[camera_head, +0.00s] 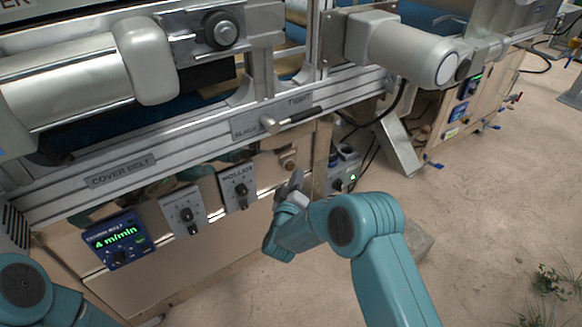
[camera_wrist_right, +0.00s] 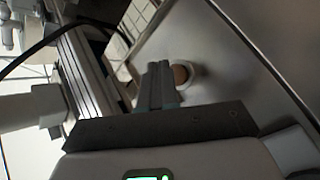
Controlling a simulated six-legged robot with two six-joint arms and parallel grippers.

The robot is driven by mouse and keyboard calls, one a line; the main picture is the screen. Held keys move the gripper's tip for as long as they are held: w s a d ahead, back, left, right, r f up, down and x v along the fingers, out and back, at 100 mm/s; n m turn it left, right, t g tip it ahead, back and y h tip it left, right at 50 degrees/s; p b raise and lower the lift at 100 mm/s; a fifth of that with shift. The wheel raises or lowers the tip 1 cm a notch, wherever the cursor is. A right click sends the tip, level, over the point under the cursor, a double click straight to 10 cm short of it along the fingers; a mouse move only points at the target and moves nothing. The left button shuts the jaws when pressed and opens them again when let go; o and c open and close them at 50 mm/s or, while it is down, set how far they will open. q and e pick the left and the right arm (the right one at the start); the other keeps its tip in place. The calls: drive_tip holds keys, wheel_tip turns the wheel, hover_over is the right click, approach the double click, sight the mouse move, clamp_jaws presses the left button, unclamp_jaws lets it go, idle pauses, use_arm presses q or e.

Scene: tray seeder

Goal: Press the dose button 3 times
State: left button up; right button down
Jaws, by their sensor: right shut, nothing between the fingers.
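A small round brownish button (camera_head: 288,164) sits on the machine's front panel, right of the roller dial. In the right wrist view the button (camera_wrist_right: 181,75) shows inside a pale ring, partly behind my fingers. No label on it can be read. My right gripper (camera_head: 297,180) is just below and in front of the button in the head view. In the right wrist view its fingers (camera_wrist_right: 157,75) are shut and empty, with the tips close beside the button. I cannot tell whether they touch it. My left arm shows at the lower left, but its gripper is out of view.
A blue belt-speed display (camera_head: 118,240) reads 4 m/min. Two grey dial plates (camera_head: 184,210) (camera_head: 238,187) are left of the button. A control box (camera_head: 343,172) and cable are close right. Floor at right is mostly clear.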

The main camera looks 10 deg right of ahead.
drive_tip(key=shift+s+d+p, duration=0.25)
drive_tip(key=shift+s+d, duration=0.05)
drive_tip(key=shift+s, duration=0.5)
drive_tip(key=shift+s+d+p, duration=0.2)
drive_tip(key=shift+s+d, duration=0.05)
drive_tip(key=shift+s, duration=0.5)
drive_tip(key=shift+s+d+p, duration=0.25)
drive_tip(key=shift+s+d, duration=0.05)
drive_tip(key=shift+s, duration=0.5)
